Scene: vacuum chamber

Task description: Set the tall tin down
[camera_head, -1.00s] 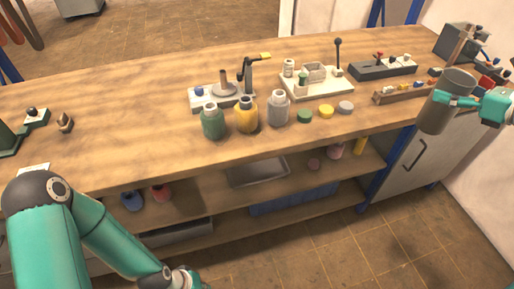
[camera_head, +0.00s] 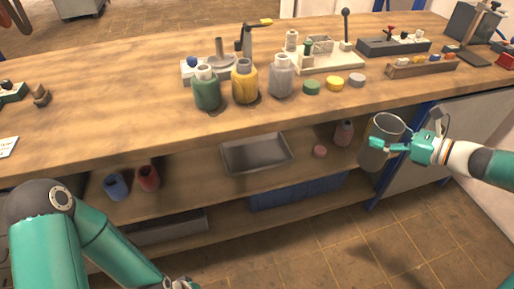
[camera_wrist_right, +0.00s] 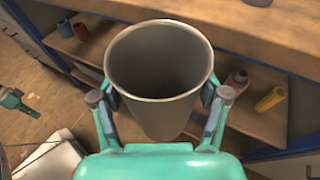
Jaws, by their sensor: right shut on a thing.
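The tall tin (camera_head: 376,152) is a grey, open-topped cylinder, slightly tilted in the head view. My right gripper (camera_head: 388,144) is shut on its side and holds it in front of the bench's front edge, at about the height of the shelf opening. In the wrist view the tin (camera_wrist_right: 150,112) is seen into from above, empty inside, with the two fingers of the right gripper (camera_wrist_right: 160,98) on opposite sides. My left gripper (camera_head: 180,284) barely shows at the bottom edge, so its jaws cannot be made out.
The wooden bench (camera_head: 120,95) carries green (camera_head: 206,92), yellow (camera_head: 244,84) and grey (camera_head: 281,78) bottles and lids. The shelf below holds a metal tray (camera_head: 256,154), blue (camera_head: 116,187) and red (camera_head: 148,178) bottles, and a pink bottle (camera_head: 343,133).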

